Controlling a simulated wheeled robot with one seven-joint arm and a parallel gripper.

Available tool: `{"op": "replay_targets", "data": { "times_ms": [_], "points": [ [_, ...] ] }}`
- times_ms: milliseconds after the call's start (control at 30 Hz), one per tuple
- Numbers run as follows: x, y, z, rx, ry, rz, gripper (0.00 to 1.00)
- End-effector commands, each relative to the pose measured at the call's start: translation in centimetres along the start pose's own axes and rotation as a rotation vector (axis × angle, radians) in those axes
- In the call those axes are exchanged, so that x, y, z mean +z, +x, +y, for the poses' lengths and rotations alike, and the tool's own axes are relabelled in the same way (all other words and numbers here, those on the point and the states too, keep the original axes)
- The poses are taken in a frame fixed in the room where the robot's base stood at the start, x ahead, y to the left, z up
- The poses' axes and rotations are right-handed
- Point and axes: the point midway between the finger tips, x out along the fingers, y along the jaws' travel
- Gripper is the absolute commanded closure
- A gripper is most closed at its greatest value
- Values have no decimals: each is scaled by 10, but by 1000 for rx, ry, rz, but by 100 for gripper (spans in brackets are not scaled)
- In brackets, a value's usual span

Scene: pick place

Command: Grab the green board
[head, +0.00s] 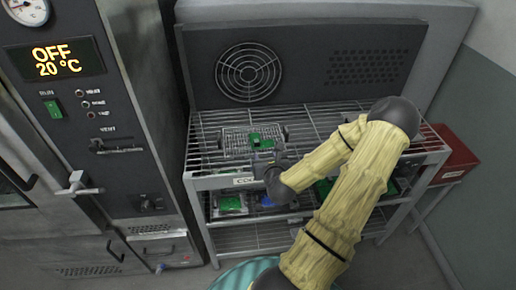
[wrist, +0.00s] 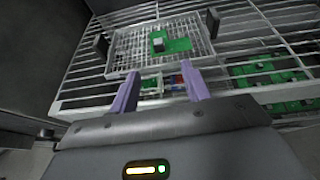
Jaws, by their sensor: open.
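A green board (head: 262,141) with a darker block on it lies in a wire basket (head: 232,150) on the top shelf of a metal rack. In the wrist view the green board (wrist: 178,46) lies beyond my fingertips, near the middle of the basket's mesh, with a grey-white chip on it. My gripper (wrist: 160,69) is open and empty, its two purple fingers apart and short of the board. In the head view my arm reaches in from the lower right, and its wrist hides the gripper's fingers.
More green boards (head: 231,203) and a blue item (head: 268,201) lie on the lower shelf. A steel oven (head: 130,110) stands on the left. A dark panel with a fan grille (head: 248,71) backs the rack. A red box (head: 450,155) is at the right.

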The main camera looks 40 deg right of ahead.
Motion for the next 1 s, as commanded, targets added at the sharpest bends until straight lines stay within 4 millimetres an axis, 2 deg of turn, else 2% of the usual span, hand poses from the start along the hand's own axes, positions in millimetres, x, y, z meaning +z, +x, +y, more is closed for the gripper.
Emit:
{"op": "replay_targets", "data": {
  "times_ms": [100, 200, 600, 1000],
  "points": [
    [-4, 15, 0, 0, -1, -3, 53],
    [2, 26, 1, 1, 2, -1, 53],
    [1, 85, 1, 1, 1, 0, 53],
    [0, 90, 1, 1, 1, 0, 53]
  ]
}}
